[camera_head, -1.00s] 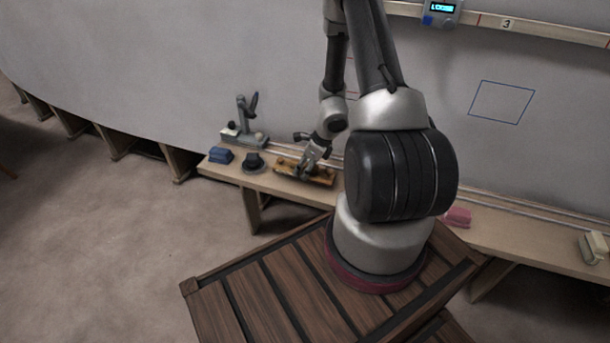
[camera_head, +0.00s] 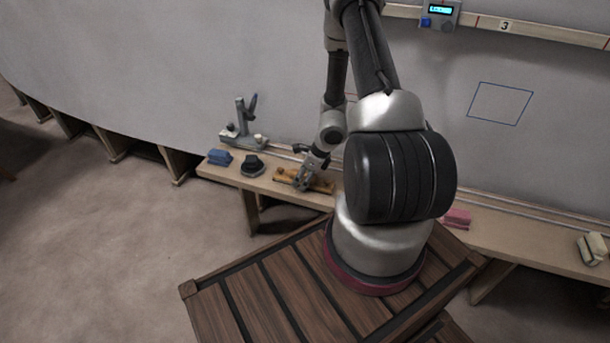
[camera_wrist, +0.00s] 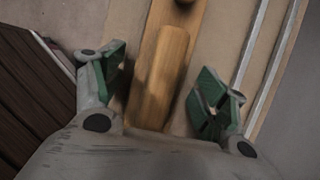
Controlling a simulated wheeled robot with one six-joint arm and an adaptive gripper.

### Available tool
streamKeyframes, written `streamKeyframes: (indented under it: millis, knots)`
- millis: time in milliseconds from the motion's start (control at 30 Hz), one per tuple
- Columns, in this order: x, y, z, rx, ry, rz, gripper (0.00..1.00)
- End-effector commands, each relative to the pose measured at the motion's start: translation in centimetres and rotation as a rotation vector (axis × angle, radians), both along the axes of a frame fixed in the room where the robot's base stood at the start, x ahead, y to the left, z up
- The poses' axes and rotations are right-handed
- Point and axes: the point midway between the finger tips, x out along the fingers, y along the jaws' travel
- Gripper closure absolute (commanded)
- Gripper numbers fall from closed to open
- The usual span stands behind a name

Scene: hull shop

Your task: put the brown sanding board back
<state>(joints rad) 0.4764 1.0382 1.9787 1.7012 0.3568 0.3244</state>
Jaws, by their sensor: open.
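The brown sanding board (camera_head: 288,175) lies on the wooden bench along the wall, partly hidden by my gripper in the head view. In the wrist view the long brown board (camera_wrist: 166,70) runs between my fingers, with a round knob at the top edge. My gripper (camera_wrist: 160,88) is open, with one green-padded finger on each side of the board and a gap on both sides. In the head view my gripper (camera_head: 302,184) is low over the board's middle to right part.
On the bench (camera_head: 232,177) left of the board stand a black knobbed thing (camera_head: 252,166) and a blue block (camera_head: 219,157). Behind them is a grey stand (camera_head: 242,128). A pink block (camera_head: 457,218) and a cream block (camera_head: 592,247) lie farther right. Rails run along the wall.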

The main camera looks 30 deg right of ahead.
Motion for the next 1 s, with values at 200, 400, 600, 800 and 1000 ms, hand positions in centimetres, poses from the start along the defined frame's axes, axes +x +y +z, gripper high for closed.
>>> streamKeyframes:
  millis: [200,400,600,800,1000]
  knots:
    - [-0.6,-0.6,2.3,-0.002,-0.004,0.001,0.27]
    - [-2.0,-1.6,6.5,-0.003,-0.005,0.001,0.27]
    - [-3.1,-2.5,9.8,-0.001,-0.002,0.0,0.27]
    - [-3.3,-2.5,12.3,-0.009,-0.022,0.045,0.27]
    - [-2.3,0.8,21.8,-0.102,-0.182,0.444,0.27]
